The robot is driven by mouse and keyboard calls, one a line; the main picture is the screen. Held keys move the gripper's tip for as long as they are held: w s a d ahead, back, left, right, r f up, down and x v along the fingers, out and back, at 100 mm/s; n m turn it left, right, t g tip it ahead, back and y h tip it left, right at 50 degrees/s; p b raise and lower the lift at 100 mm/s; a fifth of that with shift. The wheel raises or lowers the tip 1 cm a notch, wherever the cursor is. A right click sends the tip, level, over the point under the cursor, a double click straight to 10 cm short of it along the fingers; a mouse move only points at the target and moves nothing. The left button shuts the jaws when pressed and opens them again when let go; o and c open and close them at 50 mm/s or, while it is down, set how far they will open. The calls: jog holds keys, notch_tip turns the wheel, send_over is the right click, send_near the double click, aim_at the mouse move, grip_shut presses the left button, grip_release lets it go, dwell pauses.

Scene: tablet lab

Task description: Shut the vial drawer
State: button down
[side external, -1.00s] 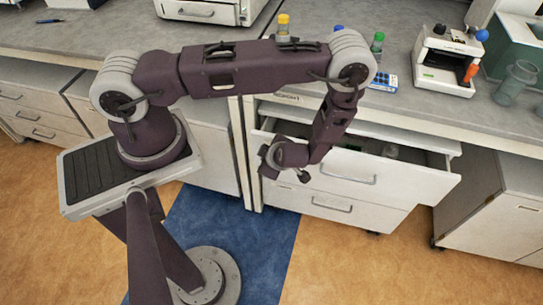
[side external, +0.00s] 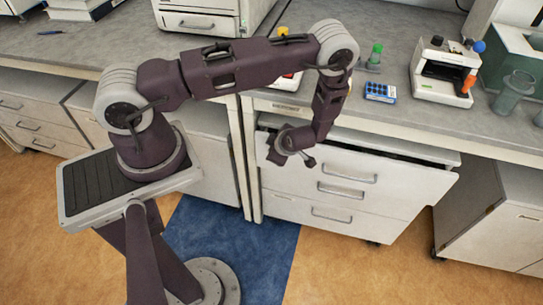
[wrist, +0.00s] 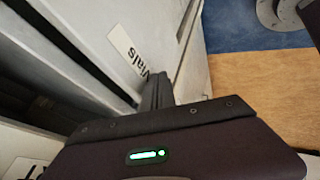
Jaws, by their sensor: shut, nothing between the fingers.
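The vial drawer (side external: 400,175) is the top drawer of the white cabinet and has a bar handle. It stands partly out, with a narrow dark gap behind its front panel on the right. My gripper (side external: 310,162) is shut and empty at the left part of this front. In the wrist view, the closed fingers (wrist: 158,92) are at the drawer front beside a label reading "Vials" (wrist: 126,48). I cannot tell for certain whether they touch it. The drawer's inside is mostly hidden.
Two lower drawers with handles (side external: 332,215) look shut. On the grey counter above stand a green-capped vial (side external: 375,55), a blue rack (side external: 380,92) and a white instrument (side external: 443,75). The floor in front of the cabinet (side external: 330,265) is clear.

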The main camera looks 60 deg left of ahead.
jog(key=shift+w, duration=0.1)
jog(key=s+d+r, duration=0.3)
jog(key=d+r, duration=0.5)
jog(key=d, duration=0.1)
jog(key=n+t+y, duration=0.3)
jog(key=n+t, duration=0.7)
jog(key=n, duration=0.9)
send_near(331, 159)
jog(key=x, duration=0.6)
jog(key=shift+w+a+f, duration=0.15)
jog(key=shift+w+a, duration=0.15)
jog(key=shift+w, duration=0.05)
